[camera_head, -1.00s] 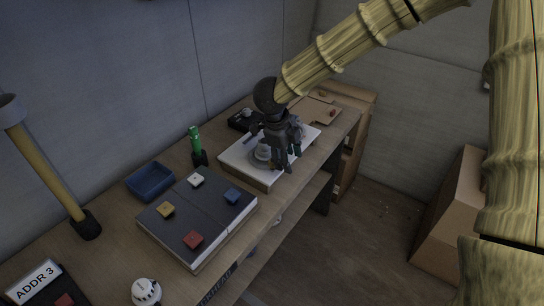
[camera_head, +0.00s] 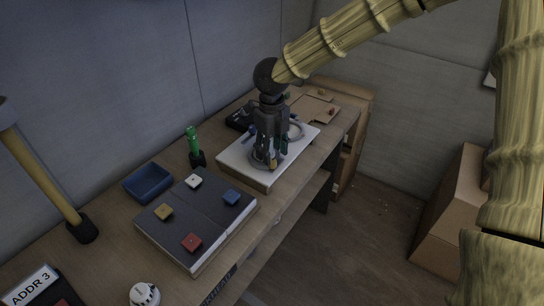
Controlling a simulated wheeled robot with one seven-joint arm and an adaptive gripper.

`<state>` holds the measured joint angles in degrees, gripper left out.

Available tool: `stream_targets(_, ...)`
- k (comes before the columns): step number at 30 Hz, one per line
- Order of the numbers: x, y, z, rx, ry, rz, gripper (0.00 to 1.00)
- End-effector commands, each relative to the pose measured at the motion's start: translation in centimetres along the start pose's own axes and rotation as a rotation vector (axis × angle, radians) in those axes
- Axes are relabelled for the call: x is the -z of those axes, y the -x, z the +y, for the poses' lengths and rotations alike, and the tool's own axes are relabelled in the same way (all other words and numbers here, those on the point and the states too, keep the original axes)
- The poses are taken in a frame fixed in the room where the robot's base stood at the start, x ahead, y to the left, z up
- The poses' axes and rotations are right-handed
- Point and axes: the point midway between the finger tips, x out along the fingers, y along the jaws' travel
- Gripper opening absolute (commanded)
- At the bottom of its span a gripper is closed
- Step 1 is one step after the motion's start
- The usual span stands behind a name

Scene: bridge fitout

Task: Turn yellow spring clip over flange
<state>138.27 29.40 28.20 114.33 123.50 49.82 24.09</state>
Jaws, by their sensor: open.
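My gripper (camera_head: 271,158) is open and points down over the white board (camera_head: 233,158) at the far part of the bench. Its fingers are around or just above a grey round flange (camera_head: 257,163) on that board; I cannot tell whether they touch it. A small yellow piece (camera_head: 273,164), perhaps the spring clip, shows by the fingertips at the flange's near edge. A second grey ring (camera_head: 297,131) lies behind the gripper, to the right. Dark green parts stand close to the fingers. The gripper hides much of the flange.
A dark panel (camera_head: 205,205) with coloured blocks lies nearer on the bench. A blue tray (camera_head: 148,184), a green-handled tool (camera_head: 193,146) and a yellow post (camera_head: 45,178) stand along the wall side. A black device (camera_head: 239,120) sits behind the board. Open floor lies to the right.

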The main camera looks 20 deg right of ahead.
Motion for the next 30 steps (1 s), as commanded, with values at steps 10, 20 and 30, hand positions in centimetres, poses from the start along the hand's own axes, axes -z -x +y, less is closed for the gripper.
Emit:
stream_targets(10,0.0,-3.2,0.1,0.001,0.002,0.001,0.47)
stream_targets(20,0.0,-3.4,0.0,0.001,0.002,0.001,0.46)
stream_targets(30,0.0,-3.3,0.0,0.001,0.002,0.000,0.01)
